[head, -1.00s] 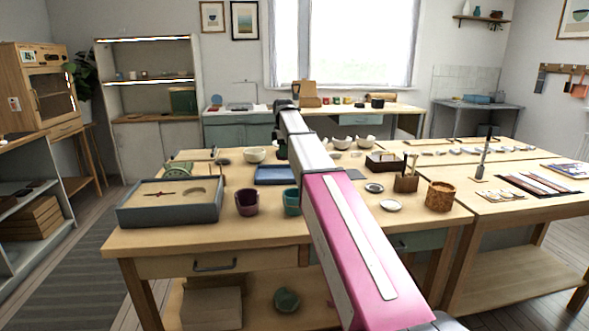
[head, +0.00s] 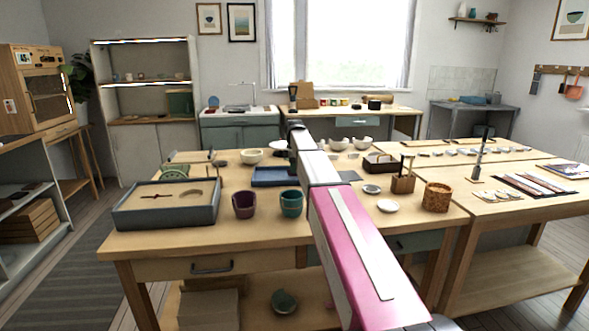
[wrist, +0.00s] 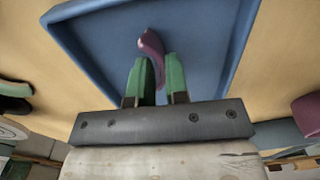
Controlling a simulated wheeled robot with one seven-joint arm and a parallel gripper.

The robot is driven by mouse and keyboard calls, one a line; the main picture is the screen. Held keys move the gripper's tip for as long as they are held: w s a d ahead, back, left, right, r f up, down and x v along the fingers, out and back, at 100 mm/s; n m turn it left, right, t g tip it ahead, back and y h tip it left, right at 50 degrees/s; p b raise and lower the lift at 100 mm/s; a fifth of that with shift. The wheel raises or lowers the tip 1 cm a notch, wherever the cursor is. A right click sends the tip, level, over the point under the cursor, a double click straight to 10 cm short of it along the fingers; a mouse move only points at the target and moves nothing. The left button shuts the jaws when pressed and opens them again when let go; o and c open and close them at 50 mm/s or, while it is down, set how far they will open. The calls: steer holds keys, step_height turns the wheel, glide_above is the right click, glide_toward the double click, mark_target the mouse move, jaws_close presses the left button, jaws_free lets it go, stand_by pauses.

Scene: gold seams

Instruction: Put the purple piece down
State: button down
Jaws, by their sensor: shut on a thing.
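The purple piece (wrist: 151,46) is a small curved shape, like a handle, held between the green-lined fingers of my gripper (wrist: 158,64) in the wrist view. Its curved end sticks out past the fingertips. The piece is over the blue tray (wrist: 205,40); I cannot tell whether it touches the tray floor. In the head view the blue tray (head: 272,178) lies on the near table, partly hidden behind my arm. The purple piece cannot be made out in the head view.
A purple cup (head: 244,204) and a teal cup (head: 291,202) stand in front of the tray. A grey-sided box (head: 165,213) is to the left. White bowls (head: 338,144) stand behind, and a cork pot (head: 437,197) is on the right. Bare tabletop (head: 240,231) lies along the front edge.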

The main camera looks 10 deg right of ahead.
mark_target(295, 176)
steer(key=shift+f, duration=0.1)
steer(key=c, duration=1.1)
jaws_free()
step_height(295, 176, up, 12)
steer(key=shift+w+r, duration=0.15)
steer(key=shift+r, duration=0.05)
